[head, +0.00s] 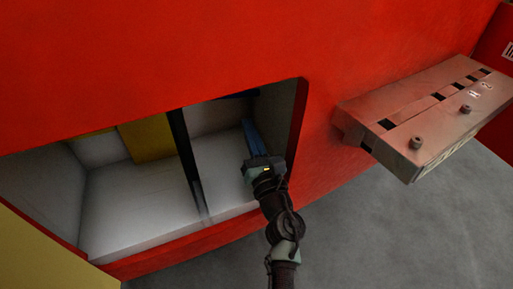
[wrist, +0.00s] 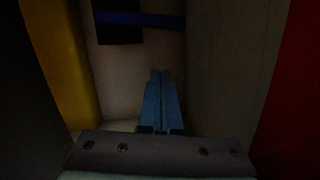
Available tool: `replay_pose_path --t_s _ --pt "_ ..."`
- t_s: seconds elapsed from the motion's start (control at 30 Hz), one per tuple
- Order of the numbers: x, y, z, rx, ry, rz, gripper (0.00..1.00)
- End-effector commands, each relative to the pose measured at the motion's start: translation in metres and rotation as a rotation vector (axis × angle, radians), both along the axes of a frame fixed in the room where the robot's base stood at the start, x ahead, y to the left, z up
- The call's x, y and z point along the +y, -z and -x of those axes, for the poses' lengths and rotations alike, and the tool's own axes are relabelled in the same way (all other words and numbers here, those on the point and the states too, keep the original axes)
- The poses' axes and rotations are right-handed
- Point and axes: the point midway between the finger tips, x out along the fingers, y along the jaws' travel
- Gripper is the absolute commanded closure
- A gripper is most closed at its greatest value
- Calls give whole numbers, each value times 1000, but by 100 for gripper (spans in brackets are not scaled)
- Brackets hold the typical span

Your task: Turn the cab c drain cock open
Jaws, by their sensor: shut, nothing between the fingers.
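A dark blue bar (wrist: 150,20), which looks like the drain cock's handle, lies about level across a black block (wrist: 119,27) on the back wall of the recess. In the head view the bar (head: 238,96) shows only as a small blue strip near the top of the right-hand compartment. My gripper (wrist: 160,72) reaches into this compartment with its blue fingers together and nothing between them. Its fingertips sit below the bar in the wrist view and look apart from it. In the head view my gripper (head: 247,121) is just below the bar. No label reading cab c shows.
The red body (head: 200,50) surrounds the recess. A dark divider (head: 186,160) stands left of my gripper, and the recess's right side wall (head: 277,115) is close. A yellow panel (head: 147,140) is in the left-hand compartment. A grey bolted box (head: 430,110) juts out at right.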

Motion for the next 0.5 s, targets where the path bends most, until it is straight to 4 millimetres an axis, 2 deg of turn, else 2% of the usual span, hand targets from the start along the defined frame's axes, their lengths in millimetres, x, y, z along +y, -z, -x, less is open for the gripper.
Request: replay_pose_path --t_s 0.07,0.1,0.2,0.5 --pt "2 -8 -11 -2 0 1 100" --pt "0 -20 -9 -2 2 0 100" --pt "-2 -32 -9 -1 0 1 100" --pt "-4 -42 -9 1 1 0 100"
